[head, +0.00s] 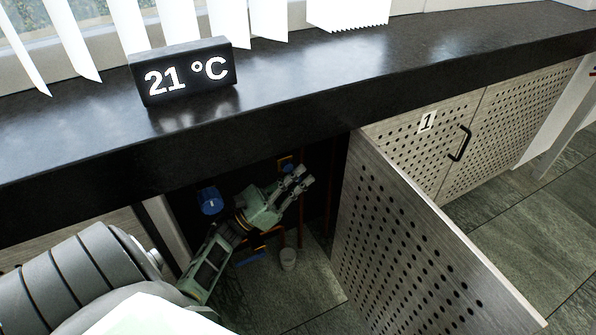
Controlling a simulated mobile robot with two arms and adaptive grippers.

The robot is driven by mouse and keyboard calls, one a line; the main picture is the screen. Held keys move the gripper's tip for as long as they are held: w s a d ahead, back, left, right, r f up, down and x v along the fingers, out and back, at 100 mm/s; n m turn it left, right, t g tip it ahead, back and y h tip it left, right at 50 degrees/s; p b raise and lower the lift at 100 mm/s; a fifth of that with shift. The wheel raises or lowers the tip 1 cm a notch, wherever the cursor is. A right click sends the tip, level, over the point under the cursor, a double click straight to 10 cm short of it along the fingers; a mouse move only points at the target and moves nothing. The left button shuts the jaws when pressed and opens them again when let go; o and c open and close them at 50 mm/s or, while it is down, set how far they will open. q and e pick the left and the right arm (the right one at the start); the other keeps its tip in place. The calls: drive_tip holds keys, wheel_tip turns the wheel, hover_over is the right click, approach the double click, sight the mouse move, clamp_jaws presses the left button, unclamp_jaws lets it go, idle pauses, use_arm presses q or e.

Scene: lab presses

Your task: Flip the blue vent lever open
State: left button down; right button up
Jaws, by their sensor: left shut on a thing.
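My left gripper (303,177) reaches into the open, dark cabinet below the counter. Its fingers point up and to the right, and they are shut on what looks like the blue vent lever, mostly hidden by the fingers. A small blue and orange part (286,162) shows just behind the fingers. A round blue fitting (210,201) sits to the left of the gripper, and another blue piece (250,256) is low under the wrist. My right gripper is not in view.
The perforated cabinet door (400,235) stands open to the right of my arm. The black counter (300,80) overhangs the opening and bears a 21 °C display (187,73). Copper-coloured pipes (301,222) run upright inside.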

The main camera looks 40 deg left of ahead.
use_arm(q)
drive_tip(key=c, duration=1.9)
unclamp_jaws()
drive_tip(key=shift+o, duration=0.2)
